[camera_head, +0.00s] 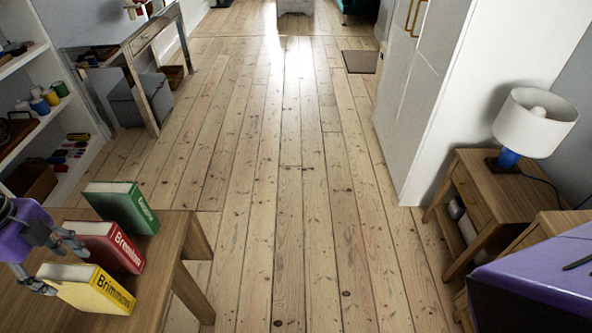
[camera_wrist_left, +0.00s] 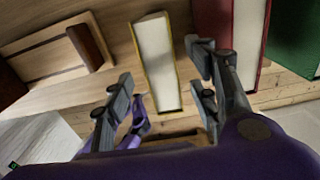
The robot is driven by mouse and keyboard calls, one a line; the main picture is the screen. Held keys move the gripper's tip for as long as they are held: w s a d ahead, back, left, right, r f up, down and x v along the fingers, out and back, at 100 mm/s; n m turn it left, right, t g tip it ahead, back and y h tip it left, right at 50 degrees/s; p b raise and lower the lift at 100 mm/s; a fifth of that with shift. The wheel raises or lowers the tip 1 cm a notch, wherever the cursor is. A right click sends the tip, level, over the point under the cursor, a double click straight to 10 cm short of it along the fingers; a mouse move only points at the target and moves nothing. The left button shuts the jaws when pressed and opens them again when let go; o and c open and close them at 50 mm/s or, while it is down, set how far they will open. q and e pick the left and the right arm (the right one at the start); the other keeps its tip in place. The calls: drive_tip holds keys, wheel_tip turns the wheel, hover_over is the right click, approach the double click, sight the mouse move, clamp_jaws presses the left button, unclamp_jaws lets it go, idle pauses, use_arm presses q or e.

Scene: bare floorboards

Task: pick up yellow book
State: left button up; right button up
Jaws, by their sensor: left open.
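The yellow book (camera_head: 92,290) stands upright on the wooden table at the lower left of the head view, its spine facing right. In the left wrist view the yellow book (camera_wrist_left: 156,62) shows its pale page block from above. My left gripper (camera_head: 60,266) is open at the book's left end in the head view. In the wrist view its fingers (camera_wrist_left: 160,90) are spread on either side of the book's near end, with no clear grip on it. My right gripper is not visible.
A red book (camera_head: 108,246) and a green book (camera_head: 124,207) stand beside the yellow one on the wooden table (camera_head: 186,236). The wrist view shows a wooden item (camera_wrist_left: 90,46) on the other side. Open floor (camera_head: 300,220) lies right of the table.

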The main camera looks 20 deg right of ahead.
sight(64, 272)
use_arm(q)
wheel_tip(64, 272, down, 3)
drive_tip(key=shift+d+f, duration=0.15)
wheel_tip(64, 272, down, 4)
drive_tip(key=shift+f, duration=0.1)
clamp_jaws()
idle(0.4)
